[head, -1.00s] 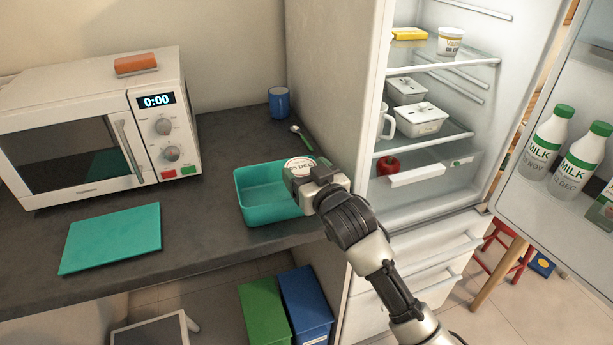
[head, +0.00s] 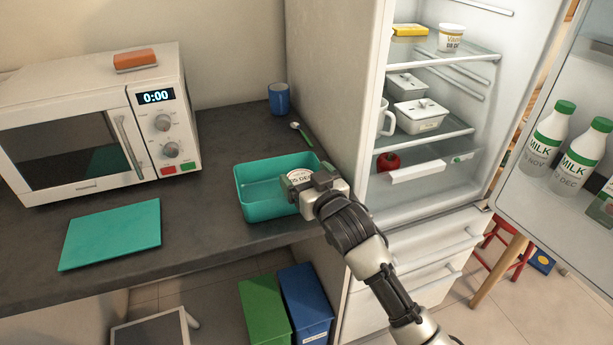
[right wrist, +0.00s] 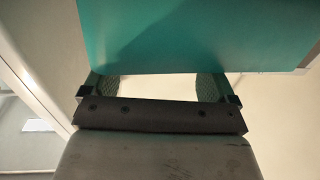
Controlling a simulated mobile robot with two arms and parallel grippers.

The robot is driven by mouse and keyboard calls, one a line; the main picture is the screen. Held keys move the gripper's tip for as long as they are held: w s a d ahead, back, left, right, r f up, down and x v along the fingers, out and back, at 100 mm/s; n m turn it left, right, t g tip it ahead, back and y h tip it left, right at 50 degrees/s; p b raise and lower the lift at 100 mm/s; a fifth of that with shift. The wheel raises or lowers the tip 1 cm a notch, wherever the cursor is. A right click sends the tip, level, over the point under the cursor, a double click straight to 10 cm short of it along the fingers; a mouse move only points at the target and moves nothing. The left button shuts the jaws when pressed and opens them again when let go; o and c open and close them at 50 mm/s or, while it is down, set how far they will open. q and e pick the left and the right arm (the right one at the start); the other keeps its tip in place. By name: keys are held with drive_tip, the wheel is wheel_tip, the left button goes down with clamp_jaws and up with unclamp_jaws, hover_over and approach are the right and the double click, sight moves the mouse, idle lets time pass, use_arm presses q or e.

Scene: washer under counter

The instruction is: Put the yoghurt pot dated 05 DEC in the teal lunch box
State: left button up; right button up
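The teal lunch box (head: 262,208) stands open on the dark counter, near the fridge side. My right gripper (head: 306,182) is at its right end, shut on a yoghurt pot (head: 299,178) with a round white lid. The lid's print ends in DEC; its day number is small and partly unclear. The pot is low inside the right part of the box; whether it touches the bottom is hidden. In the right wrist view a teal wall of the box (right wrist: 190,35) crosses in front of the fingers (right wrist: 155,90). My left gripper is not in view.
A flat teal panel (head: 110,235) lies on the counter left of the box. A microwave (head: 70,140), a blue mug (head: 279,99) and a spoon (head: 301,134) are behind. The open fridge (head: 335,120) at right holds another yoghurt pot (head: 451,38) on its top shelf.

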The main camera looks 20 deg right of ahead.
drive_tip(key=shift+o, duration=0.6)
drive_tip(key=shift+r, duration=0.1)
drive_tip(key=shift+r, duration=0.3)
drive_tip(key=shift+s+r, duration=0.2)
drive_tip(key=shift+r, duration=0.05)
drive_tip(key=s+d, duration=0.2)
drive_tip(key=s, duration=0.9)
drive_tip(key=shift+s+r+b, duration=0.25)
drive_tip(key=shift+b, duration=0.1)
